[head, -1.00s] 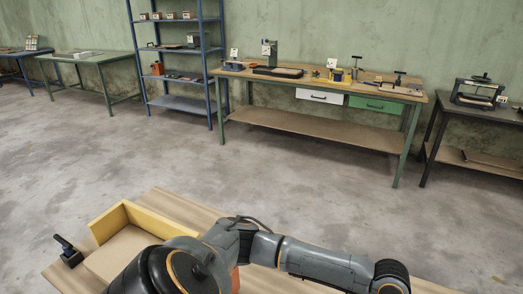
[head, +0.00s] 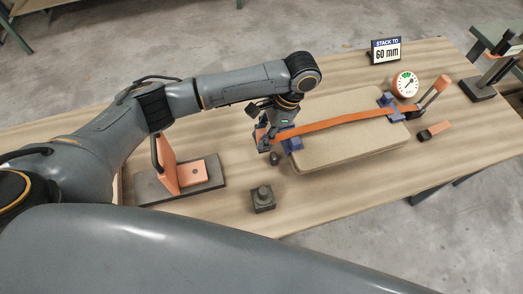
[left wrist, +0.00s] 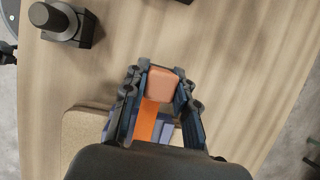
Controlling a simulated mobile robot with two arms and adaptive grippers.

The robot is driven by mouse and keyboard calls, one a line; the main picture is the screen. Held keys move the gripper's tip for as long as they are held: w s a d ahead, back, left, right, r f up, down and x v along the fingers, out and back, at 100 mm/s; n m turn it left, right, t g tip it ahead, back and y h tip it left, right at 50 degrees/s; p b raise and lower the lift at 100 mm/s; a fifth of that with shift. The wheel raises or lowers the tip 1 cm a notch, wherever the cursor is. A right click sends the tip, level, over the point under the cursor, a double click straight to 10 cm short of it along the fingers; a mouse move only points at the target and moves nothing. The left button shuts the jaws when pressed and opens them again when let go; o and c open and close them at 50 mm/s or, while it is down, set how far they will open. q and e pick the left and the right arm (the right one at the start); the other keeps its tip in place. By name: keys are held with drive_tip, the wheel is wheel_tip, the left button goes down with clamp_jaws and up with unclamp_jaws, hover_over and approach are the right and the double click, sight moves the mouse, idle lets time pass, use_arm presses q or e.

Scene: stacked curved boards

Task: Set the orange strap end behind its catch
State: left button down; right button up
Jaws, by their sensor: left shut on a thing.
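The orange strap (head: 345,122) runs across the top of the stacked boards (head: 350,150), over a purple corner piece at each end. Its right end meets a lever with an orange handle (head: 434,92). My left gripper (head: 264,140) is at the strap's left end, just off the stack's left edge. In the left wrist view my left gripper (left wrist: 163,88) is shut on the strap's salmon end block (left wrist: 162,82), with the strap (left wrist: 147,122) trailing back over the boards. My right gripper is out of view.
On the table stand an orange angle bracket (head: 168,165) on a dark plate, a dark knobbed block (head: 263,198), a round gauge (head: 404,84) and a "STACK TO 60 mm" sign (head: 386,51). An orange-tipped piece (head: 434,131) lies right of the stack. Bare wood (head: 330,215) shows in front.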

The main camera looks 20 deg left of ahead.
use_arm(q)
wheel_tip(320, 180, down, 2)
drive_tip(key=shift+f, duration=0.1)
wheel_tip(320, 180, down, 4)
drive_tip(key=shift+r, duration=0.15)
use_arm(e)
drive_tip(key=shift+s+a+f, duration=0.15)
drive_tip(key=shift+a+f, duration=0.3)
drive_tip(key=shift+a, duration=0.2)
use_arm(q)
drive_tip(key=c, duration=1.1)
unclamp_jaws()
drive_tip(key=shift+o, duration=0.2)
drive_tip(key=shift+a, duration=0.1)
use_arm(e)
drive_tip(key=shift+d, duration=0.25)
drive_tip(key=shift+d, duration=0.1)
